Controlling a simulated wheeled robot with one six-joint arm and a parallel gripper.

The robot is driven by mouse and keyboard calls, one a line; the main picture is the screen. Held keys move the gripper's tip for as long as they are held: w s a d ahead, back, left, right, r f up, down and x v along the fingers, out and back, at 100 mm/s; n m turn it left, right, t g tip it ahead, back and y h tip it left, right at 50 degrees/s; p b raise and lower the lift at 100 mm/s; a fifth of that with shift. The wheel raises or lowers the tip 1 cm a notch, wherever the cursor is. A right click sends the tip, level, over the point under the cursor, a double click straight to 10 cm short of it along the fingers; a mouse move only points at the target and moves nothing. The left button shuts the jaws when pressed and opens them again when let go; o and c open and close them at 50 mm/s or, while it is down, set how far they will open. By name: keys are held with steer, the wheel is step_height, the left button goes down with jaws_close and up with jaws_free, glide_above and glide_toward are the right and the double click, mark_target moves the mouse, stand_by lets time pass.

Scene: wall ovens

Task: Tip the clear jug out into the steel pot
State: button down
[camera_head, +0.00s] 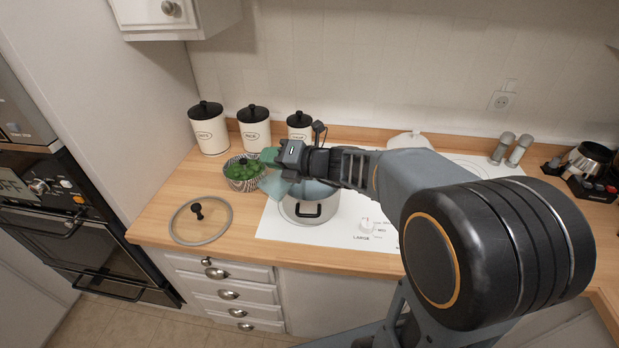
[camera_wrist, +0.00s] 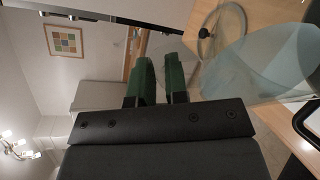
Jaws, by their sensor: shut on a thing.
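The clear jug (camera_head: 273,186) is a pale bluish see-through vessel. My gripper (camera_head: 269,156), with green fingertips, is shut on it above the left side of the steel pot (camera_head: 304,221). In the wrist view the jug (camera_wrist: 268,66) fills the right side, beside my gripper's green fingers (camera_wrist: 160,78). The jug looks tilted; its contents cannot be made out. The pot stands on the white cooktop with a black handle facing front.
A glass lid (camera_head: 200,220) with a black knob lies on the wooden counter at left. A patterned bowl of green things (camera_head: 243,174) stands left of the pot. Several cream canisters (camera_head: 209,129) line the wall. Shakers (camera_head: 519,151) stand at right.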

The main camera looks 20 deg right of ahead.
steer(key=shift+w+d+r+m+y+p, duration=0.3)
steer(key=shift+d+r+m+p, duration=0.2)
steer(key=shift+r, duration=0.1)
steer(key=shift+w+d+r+m+y+p, duration=0.3)
steer(key=shift+d+r+m+p, duration=0.1)
steer(key=shift+d+r+m, duration=0.15)
stand_by(0.9)
